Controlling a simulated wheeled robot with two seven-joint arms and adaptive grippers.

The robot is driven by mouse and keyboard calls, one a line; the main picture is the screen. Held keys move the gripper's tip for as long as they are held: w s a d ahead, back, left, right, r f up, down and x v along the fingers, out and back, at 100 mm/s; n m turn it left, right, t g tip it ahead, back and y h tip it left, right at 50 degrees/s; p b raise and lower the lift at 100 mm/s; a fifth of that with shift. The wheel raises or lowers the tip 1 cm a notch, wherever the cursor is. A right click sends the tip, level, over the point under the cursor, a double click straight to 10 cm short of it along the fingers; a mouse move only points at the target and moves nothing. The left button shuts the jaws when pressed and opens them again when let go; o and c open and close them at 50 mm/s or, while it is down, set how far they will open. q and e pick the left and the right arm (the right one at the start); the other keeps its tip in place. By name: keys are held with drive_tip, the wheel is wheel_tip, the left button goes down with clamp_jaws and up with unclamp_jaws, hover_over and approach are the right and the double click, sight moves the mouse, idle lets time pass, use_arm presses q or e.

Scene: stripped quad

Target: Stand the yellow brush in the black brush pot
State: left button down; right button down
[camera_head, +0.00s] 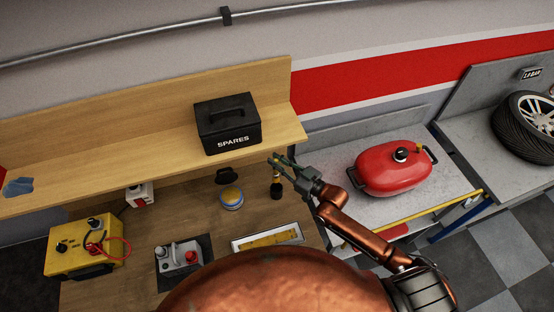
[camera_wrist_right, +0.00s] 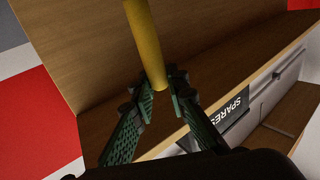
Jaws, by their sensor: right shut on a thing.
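My right gripper (camera_head: 280,163) reaches over the wooden bench, in front of the shelf edge. It is shut on the yellow brush (camera_head: 276,177). In the right wrist view the brush's smooth yellow handle (camera_wrist_right: 148,45) runs from the top edge down between the green-padded fingers (camera_wrist_right: 157,90). A small dark cylinder (camera_head: 277,191), seemingly the black brush pot, shows directly below the yellow part in the head view. I cannot tell whether the brush is inside it or only above it. The left gripper is not in view.
A blue-and-yellow round tin (camera_head: 231,198) and a dark rounded object (camera_head: 224,176) stand left of the brush. A shallow tray (camera_head: 267,238) lies nearer. The black SPARES box (camera_head: 228,124) sits on the shelf (camera_head: 160,142). A red tank (camera_head: 392,170) stands at right.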

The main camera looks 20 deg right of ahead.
drive_tip(key=b, duration=0.3)
hover_over(277, 176)
drive_tip(key=w, duration=0.1)
drive_tip(key=shift+d+f, duration=0.15)
drive_tip(key=shift+f, duration=1.95)
drive_tip(key=shift+f+b, duration=2.55)
drive_tip(key=shift+f, duration=0.5)
drive_tip(key=c, duration=1.8)
unclamp_jaws()
drive_tip(key=shift+s, duration=0.1)
drive_tip(key=v, duration=1.1)
drive_tip(key=shift+s+d, duration=0.2)
drive_tip(key=shift+s, duration=0.15)
